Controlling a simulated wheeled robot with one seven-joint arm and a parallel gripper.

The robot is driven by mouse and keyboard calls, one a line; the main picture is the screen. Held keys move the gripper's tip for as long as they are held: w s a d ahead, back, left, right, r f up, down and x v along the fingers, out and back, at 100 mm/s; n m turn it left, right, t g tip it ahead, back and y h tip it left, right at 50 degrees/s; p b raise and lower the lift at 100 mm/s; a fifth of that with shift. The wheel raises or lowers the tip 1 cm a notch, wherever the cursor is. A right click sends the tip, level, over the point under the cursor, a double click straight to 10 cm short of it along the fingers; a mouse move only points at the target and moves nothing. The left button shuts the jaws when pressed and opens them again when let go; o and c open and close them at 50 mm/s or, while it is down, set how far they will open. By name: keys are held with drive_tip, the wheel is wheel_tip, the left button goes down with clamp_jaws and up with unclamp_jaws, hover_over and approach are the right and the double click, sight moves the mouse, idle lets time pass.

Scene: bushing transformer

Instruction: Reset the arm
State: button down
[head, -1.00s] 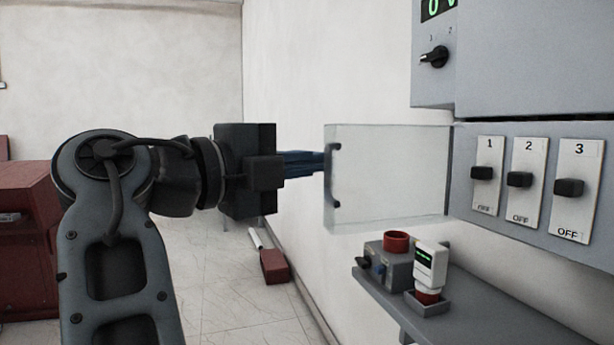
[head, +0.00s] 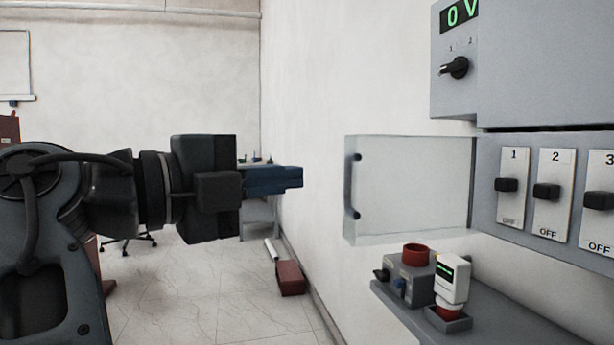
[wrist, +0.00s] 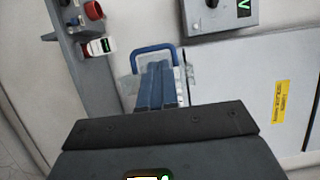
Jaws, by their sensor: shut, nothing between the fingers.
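My gripper (head: 300,176) is in the left half of the head view, at the end of my dark arm. Its blue fingers are shut together with nothing between them and point right. A clear gap separates the fingertips from the clear cover (head: 415,190), which stands swung open at the left of the switch panel. In the wrist view the blue fingers of my gripper (wrist: 158,66) are side by side, with the cover's blue handle (wrist: 152,50) behind them.
Three switches, such as switch 1 (head: 507,185), sit on the grey panel at right. A display box (head: 455,60) reads 0 V above. The shelf (head: 520,315) holds a device with a red ring (head: 415,255) and a white meter (head: 452,279). A red box (head: 290,278) lies on the floor.

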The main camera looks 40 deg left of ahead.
drive_tip(key=w+d+f+n+g+y+p, duration=0.15)
drive_tip(key=w+d+f+n, duration=0.35)
drive_tip(key=f, duration=0.6)
drive_tip(key=w+d+f+n+t+y+p, duration=0.1)
drive_tip(key=w+d+f+n+y+p, duration=0.15)
drive_tip(key=d+f+n, duration=0.65)
drive_tip(key=s+d+f+n+g+y+p, duration=0.1)
drive_tip(key=s+d+f+n+y, duration=0.1)
drive_tip(key=d+f, duration=0.45)
drive_tip(key=s+d+f+n+g+y+p, duration=0.1)
drive_tip(key=s+d+f+g, duration=0.15)
drive_tip(key=f, duration=0.75)
drive_tip(key=s+d+f+n+y+p, duration=0.1)
drive_tip(key=s+d+f+n+p, duration=0.25)
drive_tip(key=s+d, duration=1.1)
drive_tip(key=s+d+r+h+p, duration=0.1)
drive_tip(key=s+d+r, duration=0.4)
drive_tip(key=s+r, duration=0.2)
drive_tip(key=s+d+r+n+t+h+p, duration=0.1)
drive_tip(key=s+d+r, duration=0.4)
drive_tip(key=s+r, duration=0.3)
drive_tip(key=s, duration=0.3)
drive_tip(key=shift+d+h, duration=0.3)
drive_tip(key=shift+d, duration=0.05)
drive_tip(key=shift+a, duration=0.1)
